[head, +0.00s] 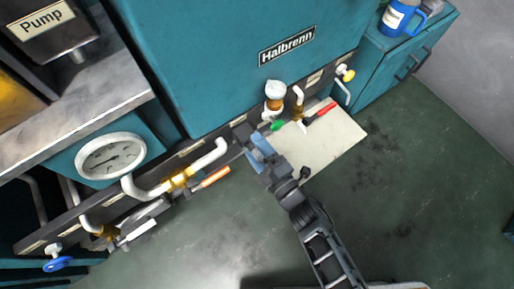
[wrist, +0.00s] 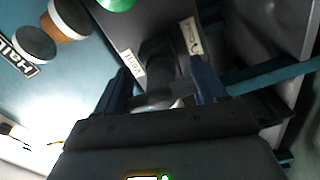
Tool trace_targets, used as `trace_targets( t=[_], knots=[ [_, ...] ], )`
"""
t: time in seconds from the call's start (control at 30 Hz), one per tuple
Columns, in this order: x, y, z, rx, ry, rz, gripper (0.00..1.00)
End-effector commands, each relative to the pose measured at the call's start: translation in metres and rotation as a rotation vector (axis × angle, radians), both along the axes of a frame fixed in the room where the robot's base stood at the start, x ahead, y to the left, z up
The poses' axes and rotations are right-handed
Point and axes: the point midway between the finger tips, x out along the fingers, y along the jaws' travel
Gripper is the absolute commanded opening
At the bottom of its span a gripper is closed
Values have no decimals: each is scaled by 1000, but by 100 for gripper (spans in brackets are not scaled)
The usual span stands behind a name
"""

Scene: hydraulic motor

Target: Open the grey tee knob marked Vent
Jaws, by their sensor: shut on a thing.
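My gripper (head: 259,150) reaches up to the dark rail on the front of the teal machine. In the wrist view my gripper (wrist: 160,82) has one blue finger on each side of the grey tee knob (wrist: 158,72) and is shut on it. A white label reading "Vent" (wrist: 132,63) is beside the knob, and a label with a curved arrow (wrist: 190,36) is on its other side. In the head view the knob is mostly hidden by my gripper. The knob's exact angle is hard to tell in the dark wrist view.
A green knob (head: 277,125), a red handle (head: 320,113) and a white-capped brass fitting (head: 274,95) are close to the right. An orange handle (head: 212,178) and white pipe (head: 208,158) are to the left. The green floor in front is open.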

Motion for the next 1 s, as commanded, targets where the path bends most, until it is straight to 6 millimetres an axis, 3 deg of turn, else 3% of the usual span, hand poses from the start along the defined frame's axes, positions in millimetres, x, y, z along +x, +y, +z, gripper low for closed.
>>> trace_targets(
  t=[0.03,0.07,0.27,0.57,1.0],
  knots=[
    [-2,1,-3,-3,5,2,40],
    [-2,1,-3,-3,5,2,72],
    [-1,1,-2,-2,3,2,90],
    [-4,-2,0,-1,3,1,90],
    [-57,-36,0,-2,5,1,90]
  ],
)
